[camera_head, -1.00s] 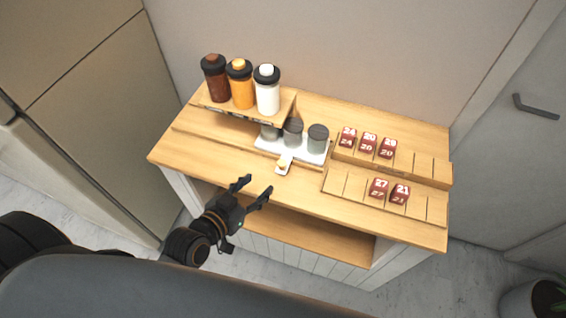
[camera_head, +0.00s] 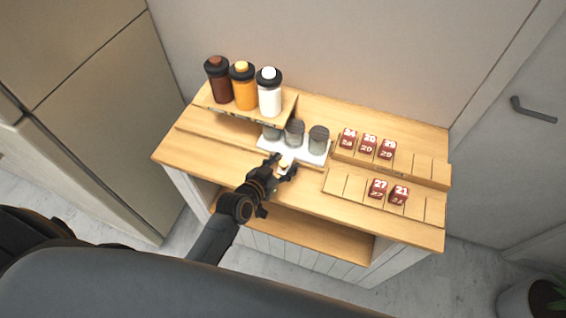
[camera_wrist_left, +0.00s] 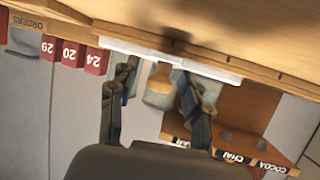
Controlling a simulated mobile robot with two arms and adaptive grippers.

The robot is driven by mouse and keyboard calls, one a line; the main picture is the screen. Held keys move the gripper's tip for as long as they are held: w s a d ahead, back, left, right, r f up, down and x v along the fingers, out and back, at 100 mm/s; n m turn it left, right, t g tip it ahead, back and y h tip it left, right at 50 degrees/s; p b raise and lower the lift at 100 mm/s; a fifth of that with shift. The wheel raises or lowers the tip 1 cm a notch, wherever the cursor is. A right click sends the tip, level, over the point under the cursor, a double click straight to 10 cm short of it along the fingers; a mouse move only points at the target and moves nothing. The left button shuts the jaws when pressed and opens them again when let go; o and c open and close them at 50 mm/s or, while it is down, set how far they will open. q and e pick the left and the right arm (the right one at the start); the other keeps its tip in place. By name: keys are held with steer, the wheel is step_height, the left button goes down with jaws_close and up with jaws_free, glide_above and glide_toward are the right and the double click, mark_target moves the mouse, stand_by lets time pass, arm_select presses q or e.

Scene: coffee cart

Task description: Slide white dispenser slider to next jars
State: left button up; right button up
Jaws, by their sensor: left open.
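The white dispenser slider (camera_head: 312,156) is a flat white tray on the cart top with dark-lidded jars (camera_head: 318,137) on it, partly under the bottle shelf. The slider's white edge (camera_wrist_left: 170,58) lies beyond the fingertips. My right gripper is not in view.
A raised wooden shelf (camera_head: 232,113) holds a brown, an orange and a white bottle. Its front carries labels, CHAI (camera_wrist_left: 232,157) and COCOA (camera_wrist_left: 272,167) among them. Slotted racks with red numbered blocks (camera_head: 369,145) stand on the right. The cart's front left top is clear.

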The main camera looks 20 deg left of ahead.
arm_select(q)
steer(key=c, duration=0.9)
jaws_close()
